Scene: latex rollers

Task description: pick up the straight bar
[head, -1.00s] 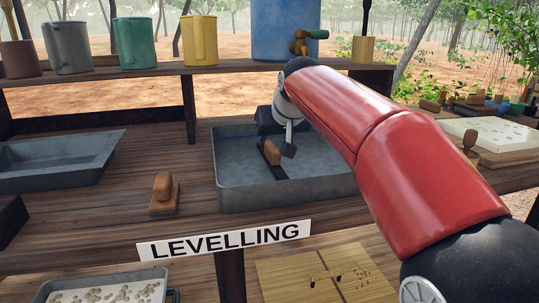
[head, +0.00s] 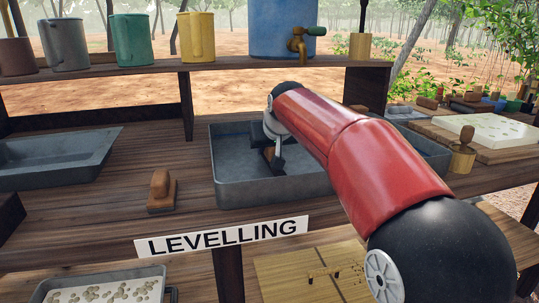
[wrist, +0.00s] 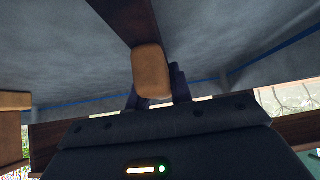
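The straight bar (head: 275,167) is a dark strip with an upright wooden handle, in the grey tray (head: 285,188) behind the LEVELLING sign. My arm hides much of it in the head view. In the wrist view its orange-brown handle (wrist: 150,72) stands right at my fingers and the dark strip (wrist: 122,18) runs up and left from it. My gripper (wrist: 157,92) has one dark finger at each side of the handle. Whether the fingers press on it cannot be told. In the head view the gripper (head: 273,148) is low in the tray.
A second wooden-handled block (head: 161,192) stands on the bench left of the tray. An empty grey tray (head: 55,160) lies farther left. A shelf (head: 215,66) with several jugs runs behind. A small wooden stamp (head: 462,150) stands at the right.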

